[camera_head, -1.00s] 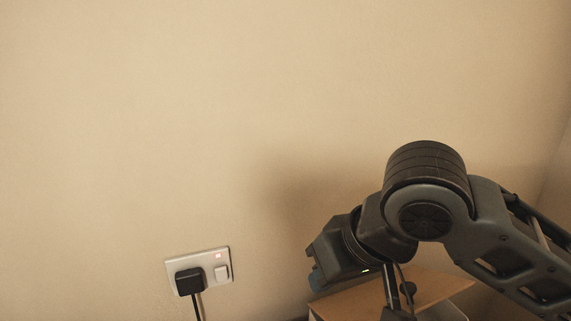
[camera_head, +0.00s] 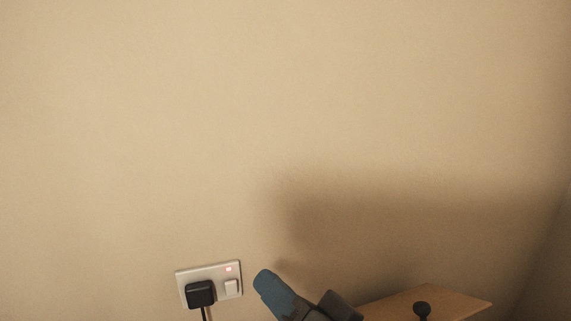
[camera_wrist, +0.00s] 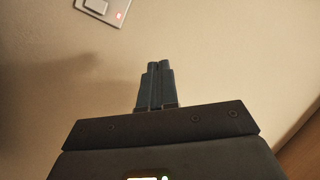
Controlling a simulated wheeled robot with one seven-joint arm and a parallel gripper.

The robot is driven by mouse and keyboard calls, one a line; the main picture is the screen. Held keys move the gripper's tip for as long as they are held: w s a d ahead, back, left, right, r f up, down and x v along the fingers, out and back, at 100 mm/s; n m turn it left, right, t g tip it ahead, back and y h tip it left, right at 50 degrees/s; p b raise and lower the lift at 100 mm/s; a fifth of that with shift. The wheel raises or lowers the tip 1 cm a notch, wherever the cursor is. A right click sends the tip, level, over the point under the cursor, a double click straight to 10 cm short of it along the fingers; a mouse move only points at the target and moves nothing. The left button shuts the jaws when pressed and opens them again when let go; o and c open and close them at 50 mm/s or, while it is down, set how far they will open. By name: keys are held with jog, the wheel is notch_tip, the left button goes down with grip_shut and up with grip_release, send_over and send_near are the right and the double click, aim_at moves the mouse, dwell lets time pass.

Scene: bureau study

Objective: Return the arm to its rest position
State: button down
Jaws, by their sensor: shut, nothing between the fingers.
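My gripper (camera_head: 277,289) shows at the bottom of the head view, its blue-grey fingers pointing up and to the left. In the wrist view the fingers (camera_wrist: 155,72) are together, with nothing between them. The fingers are to the right of the wall socket (camera_head: 231,274) in the head view and look apart from it. The rest of my arm is mostly below the frame.
A black plug (camera_head: 200,293) with a cable sits in the socket, whose red light is lit. A wooden surface (camera_head: 455,299) with a dark knob-like object (camera_head: 422,309) stands at the lower right, near the wall corner. The wall above is bare.

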jog(key=s+d+f+m+t+h, duration=0.1)
jog(key=s+d+f+m+h, duration=0.2)
jog(key=s+d+f+h, duration=0.8)
jog(key=s+d+n, duration=0.2)
jog(key=s+d, duration=0.2)
jog(key=s, duration=0.3)
jog(key=s+d+f+n, duration=0.1)
jog(key=s+d+n, duration=0.1)
jog(key=s+d, duration=0.2)
jog(key=s+d+f+n, duration=0.1)
jog(key=s+d+n, duration=0.1)
jog(key=s, duration=0.8)
jog(key=shift+s+d+f+g, duration=0.25)
jog(key=shift+d+g, duration=0.15)
jog(key=shift+d, duration=0.5)
